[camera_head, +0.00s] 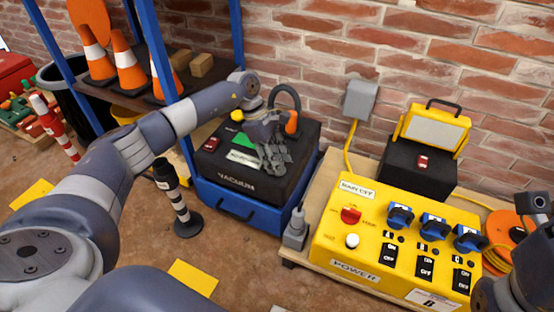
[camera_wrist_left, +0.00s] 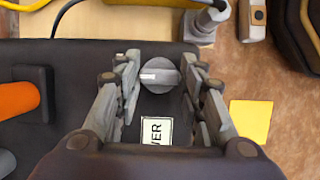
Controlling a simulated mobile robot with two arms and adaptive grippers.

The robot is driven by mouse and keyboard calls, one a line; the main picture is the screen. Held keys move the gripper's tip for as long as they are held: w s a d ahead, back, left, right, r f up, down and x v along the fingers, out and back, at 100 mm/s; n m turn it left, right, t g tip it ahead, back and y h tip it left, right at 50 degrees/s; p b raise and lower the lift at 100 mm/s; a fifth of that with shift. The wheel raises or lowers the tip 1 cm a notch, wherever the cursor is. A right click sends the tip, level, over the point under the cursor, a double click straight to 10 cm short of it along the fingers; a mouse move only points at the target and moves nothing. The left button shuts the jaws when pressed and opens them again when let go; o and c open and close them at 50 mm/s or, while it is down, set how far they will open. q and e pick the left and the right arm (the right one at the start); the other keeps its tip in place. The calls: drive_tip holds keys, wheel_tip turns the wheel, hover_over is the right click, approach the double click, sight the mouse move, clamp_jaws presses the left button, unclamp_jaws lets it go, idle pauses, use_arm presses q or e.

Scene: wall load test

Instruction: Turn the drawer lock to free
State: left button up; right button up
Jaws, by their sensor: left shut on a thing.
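The drawer lock is a round grey knob (camera_wrist_left: 160,76) with a white pointer line, set on the dark top of the vacuum unit. In the left wrist view the line lies crosswise, toward the left. My left gripper (camera_head: 272,158) is over the right part of the black vacuum unit (camera_head: 240,182). The gripper hides the knob in the head view. The blue drawer (camera_head: 238,208) under the unit looks closed.
An orange-ended hose (camera_head: 291,122) stands close behind my left gripper. A yellow power box (camera_head: 390,235) is to the right, with a grey plug (camera_head: 296,228) between. A dark striped post (camera_head: 180,205) stands left of the drawer. Part of my right arm shows at the right edge.

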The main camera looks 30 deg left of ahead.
use_arm(q)
drive_tip(key=o, duration=1)
drive_tip(key=shift+o, duration=0.2)
drive_tip(key=v, duration=1.2)
